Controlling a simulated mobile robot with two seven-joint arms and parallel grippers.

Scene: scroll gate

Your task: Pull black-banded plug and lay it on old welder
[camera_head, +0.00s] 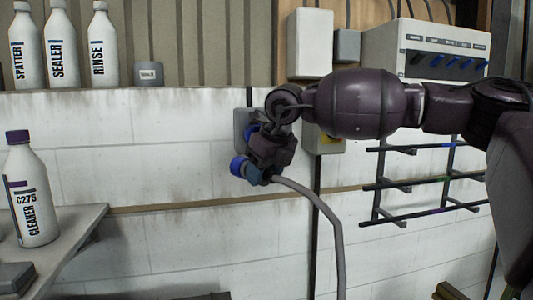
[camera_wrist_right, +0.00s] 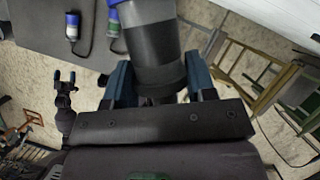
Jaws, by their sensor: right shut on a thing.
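My right gripper (camera_head: 262,158) is in front of the white wall. It is shut on a plug with a blue end ring (camera_head: 238,166); a grey cable (camera_head: 325,212) runs from it and hangs down. In the right wrist view the held plug (camera_wrist_right: 155,42) is a grey cylinder with a darker band and a blue and white part at the top, between the right gripper's fingers (camera_wrist_right: 159,85). Its front end is out of that frame. A grey wall box (camera_head: 241,120) is partly hidden behind the right gripper. My left gripper (camera_wrist_right: 65,77) shows only in the wrist view, fingers apart and empty. I cannot identify the old welder.
A cleaner bottle (camera_head: 32,195) stands on a shelf at left. Several bottles line the upper ledge. A dark rack (camera_head: 415,187) is on the right wall.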

